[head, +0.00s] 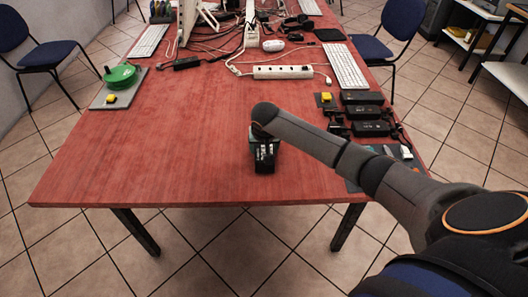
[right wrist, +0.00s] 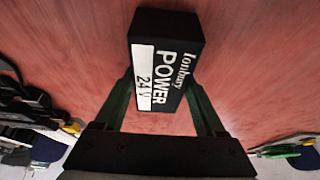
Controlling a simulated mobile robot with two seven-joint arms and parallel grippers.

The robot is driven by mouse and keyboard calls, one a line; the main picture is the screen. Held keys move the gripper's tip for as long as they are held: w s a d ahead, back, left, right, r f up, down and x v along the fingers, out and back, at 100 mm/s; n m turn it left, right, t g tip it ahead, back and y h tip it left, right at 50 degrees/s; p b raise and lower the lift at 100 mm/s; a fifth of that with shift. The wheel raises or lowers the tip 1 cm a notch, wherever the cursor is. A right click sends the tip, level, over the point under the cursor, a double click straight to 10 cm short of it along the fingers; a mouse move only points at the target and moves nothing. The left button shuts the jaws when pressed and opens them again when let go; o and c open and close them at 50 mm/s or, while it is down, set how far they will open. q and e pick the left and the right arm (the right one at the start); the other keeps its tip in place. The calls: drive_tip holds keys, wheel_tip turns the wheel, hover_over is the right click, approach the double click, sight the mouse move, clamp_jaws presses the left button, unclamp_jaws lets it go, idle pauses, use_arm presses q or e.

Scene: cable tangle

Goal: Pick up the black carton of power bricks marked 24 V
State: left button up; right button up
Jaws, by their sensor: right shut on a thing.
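In the head view the carton (head: 265,161) is below the end of my right arm, over the middle front of the red table (head: 160,150). The wrist hides most of my right gripper (head: 263,140) there. I cannot tell whether the carton touches the table. My left gripper is not in view.
Black power bricks (head: 371,128) and a grey mat lie along the right edge, under or beside my arm. A white power strip (head: 283,72), cables and keyboards (head: 344,66) fill the back. A green reel (head: 119,75) is at the left. The front left is clear.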

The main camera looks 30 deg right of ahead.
clamp_jaws()
drive_tip(key=shift+r, duration=0.1)
